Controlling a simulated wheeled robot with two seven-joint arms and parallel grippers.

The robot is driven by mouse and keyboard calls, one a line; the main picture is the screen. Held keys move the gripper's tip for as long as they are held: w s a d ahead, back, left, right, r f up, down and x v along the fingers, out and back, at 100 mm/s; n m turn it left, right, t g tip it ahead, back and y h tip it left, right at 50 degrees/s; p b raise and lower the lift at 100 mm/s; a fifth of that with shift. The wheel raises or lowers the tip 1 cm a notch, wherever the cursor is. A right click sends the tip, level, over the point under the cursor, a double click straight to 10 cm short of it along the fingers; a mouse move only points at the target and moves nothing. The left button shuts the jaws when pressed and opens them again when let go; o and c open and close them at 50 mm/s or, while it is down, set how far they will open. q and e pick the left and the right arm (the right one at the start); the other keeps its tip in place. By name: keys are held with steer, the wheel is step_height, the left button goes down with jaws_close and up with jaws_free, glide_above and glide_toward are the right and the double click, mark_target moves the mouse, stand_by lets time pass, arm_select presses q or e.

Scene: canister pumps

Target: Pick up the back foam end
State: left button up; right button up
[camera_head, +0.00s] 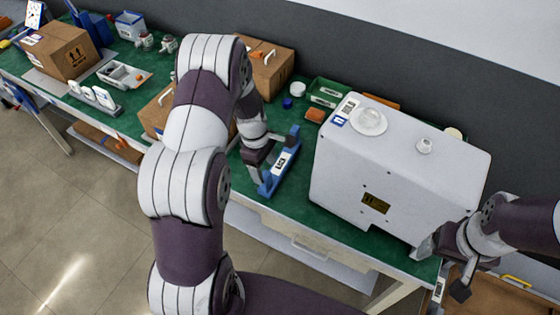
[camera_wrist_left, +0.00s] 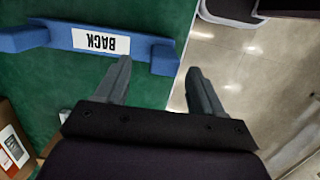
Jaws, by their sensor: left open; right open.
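The back foam end (camera_head: 281,167) is a blue bracket-shaped piece with a white label, lying on the green table left of the white pump unit (camera_head: 395,165). In the left wrist view the foam end (camera_wrist_left: 135,49) lies ahead, its label reading BACK. My left gripper (camera_wrist_left: 160,75) is open and empty. One finger points at the foam's near edge; the other appears over the floor past the table edge. In the head view the left gripper (camera_head: 268,150) is beside the foam end, partly hidden by my arm. My right gripper (camera_head: 445,268) is open at the pump's lower right corner.
A cardboard box (camera_head: 272,68) stands behind my left arm, another (camera_head: 62,50) at far left. A green bin (camera_head: 328,92), an orange block (camera_head: 315,115) and a blue cap (camera_head: 287,103) sit behind the foam end. A grey tray (camera_head: 124,75) is further left.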

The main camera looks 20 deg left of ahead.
mark_target(265, 175)
arm_select(q)
steer(key=f, duration=0.3)
steer(key=d+f+p, duration=0.1)
steer(key=shift+s+f, duration=0.35)
steer(key=shift+f, duration=0.05)
steer(key=shift+w+a+f, duration=0.1)
steer(key=shift+a+f, duration=0.05)
steer(key=shift+f, duration=0.15)
steer(key=c, duration=1)
steer(key=shift+r, duration=0.1)
steer(key=shift+c, duration=0.2)
